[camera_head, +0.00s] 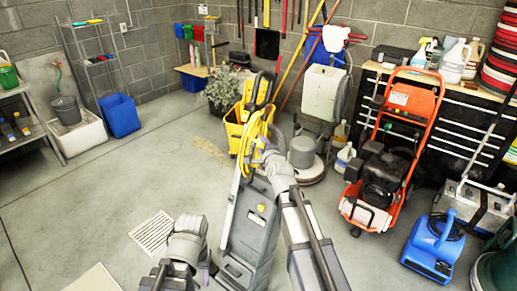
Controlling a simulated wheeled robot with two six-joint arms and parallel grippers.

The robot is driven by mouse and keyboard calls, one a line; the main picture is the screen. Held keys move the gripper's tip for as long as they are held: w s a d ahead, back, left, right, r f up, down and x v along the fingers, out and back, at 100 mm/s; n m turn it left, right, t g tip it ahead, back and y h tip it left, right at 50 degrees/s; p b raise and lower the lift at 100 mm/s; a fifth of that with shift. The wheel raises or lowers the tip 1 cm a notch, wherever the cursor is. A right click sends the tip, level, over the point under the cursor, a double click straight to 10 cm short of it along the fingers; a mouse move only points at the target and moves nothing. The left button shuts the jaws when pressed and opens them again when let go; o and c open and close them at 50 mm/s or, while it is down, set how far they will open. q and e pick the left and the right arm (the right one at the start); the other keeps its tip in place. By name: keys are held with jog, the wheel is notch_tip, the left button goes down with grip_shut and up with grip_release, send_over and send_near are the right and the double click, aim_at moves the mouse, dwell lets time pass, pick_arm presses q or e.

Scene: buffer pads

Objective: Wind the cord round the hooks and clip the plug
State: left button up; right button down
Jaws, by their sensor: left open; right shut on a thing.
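A grey and yellow upright floor machine (252,228) stands in the middle with a tall yellow and black handle. A yellow cord (266,115) hangs in loops around the upper handle. The hooks are hard to tell apart from the cord, and I cannot make out the plug. My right gripper (257,155) is at the handle, below the top loops, shut on what looks like the yellow cord; its fingertips are partly hidden. My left gripper (166,279) is low, left of the machine's body, open and apart from the cord.
A yellow mop bucket (235,132) and a plant (222,92) stand behind the machine. A grey floor scrubber (303,152), an orange pressure washer (382,180) and a blue blower (433,246) stand to the right. A floor grate (153,233) lies left; the floor there is clear.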

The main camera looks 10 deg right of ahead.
jog(key=w+d+r+p, duration=0.6)
jog(key=w+d+r, duration=0.1)
jog(key=d+r, duration=0.1)
jog(key=shift+w+d+p, duration=0.3)
jog(key=shift+d+p, duration=0.05)
jog(key=shift+d, duration=0.55)
